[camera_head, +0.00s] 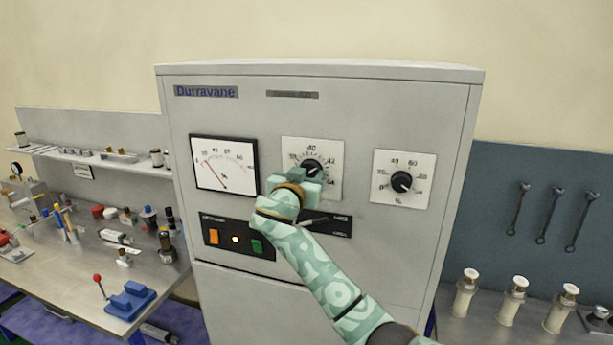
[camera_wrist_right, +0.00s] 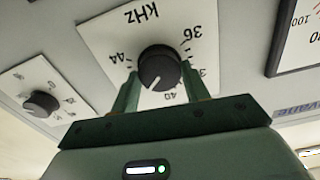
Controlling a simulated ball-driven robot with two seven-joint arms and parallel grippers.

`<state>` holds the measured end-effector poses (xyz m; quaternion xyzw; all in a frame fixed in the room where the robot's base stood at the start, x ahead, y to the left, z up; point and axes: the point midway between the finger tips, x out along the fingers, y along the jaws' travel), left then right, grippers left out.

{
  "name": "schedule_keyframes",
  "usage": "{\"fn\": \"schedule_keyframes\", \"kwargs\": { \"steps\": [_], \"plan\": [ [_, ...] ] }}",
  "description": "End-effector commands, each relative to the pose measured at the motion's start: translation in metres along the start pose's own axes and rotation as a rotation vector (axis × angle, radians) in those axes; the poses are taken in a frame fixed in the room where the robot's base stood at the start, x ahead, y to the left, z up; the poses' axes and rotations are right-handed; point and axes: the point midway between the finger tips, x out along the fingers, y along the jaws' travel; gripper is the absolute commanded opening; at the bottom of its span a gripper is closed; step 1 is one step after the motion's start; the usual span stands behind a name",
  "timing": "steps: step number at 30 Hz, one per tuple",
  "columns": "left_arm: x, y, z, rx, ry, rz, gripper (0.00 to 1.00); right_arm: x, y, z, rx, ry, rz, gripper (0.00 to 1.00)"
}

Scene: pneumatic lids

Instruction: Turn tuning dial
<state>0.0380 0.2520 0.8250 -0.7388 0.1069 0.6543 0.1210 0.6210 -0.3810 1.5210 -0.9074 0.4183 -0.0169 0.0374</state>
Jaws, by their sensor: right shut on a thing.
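The tuning dial (camera_head: 312,167) is a black round knob on a white scale plate at the middle of the grey cabinet (camera_head: 330,270). In the right wrist view the dial (camera_wrist_right: 158,68) sits on a plate marked kHz, and its white pointer line lies near 40, towards the 44 side. My right gripper (camera_head: 307,178) is at the cabinet front and covers the lower part of the dial plate. In the right wrist view my right gripper (camera_wrist_right: 160,78) has one green finger on each side of the dial and is shut on it. My left gripper is not in view.
A meter (camera_head: 224,164) with a red needle towards its low end is left of the dial. A second knob (camera_head: 402,181) marked % is to the right. A switch panel (camera_head: 238,238) with a lit lamp is below, partly behind my arm. Workbenches flank the cabinet.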

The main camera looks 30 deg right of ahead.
Motion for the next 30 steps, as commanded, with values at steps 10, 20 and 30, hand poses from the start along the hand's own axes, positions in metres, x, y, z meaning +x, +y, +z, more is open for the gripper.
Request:
{"fn": "schedule_keyframes", "kwargs": {
  "steps": [10,20,30],
  "plan": [
    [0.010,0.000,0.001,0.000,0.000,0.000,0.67,0.000,-0.001,0.002,-0.116,-0.002,-0.001,0.23],
    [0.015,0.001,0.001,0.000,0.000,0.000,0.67,0.000,-0.001,0.001,-0.404,-0.002,-0.001,0.23],
    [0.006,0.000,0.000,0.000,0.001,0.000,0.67,0.000,-0.002,-0.001,-0.724,-0.002,-0.001,0.23]
  ]
}}
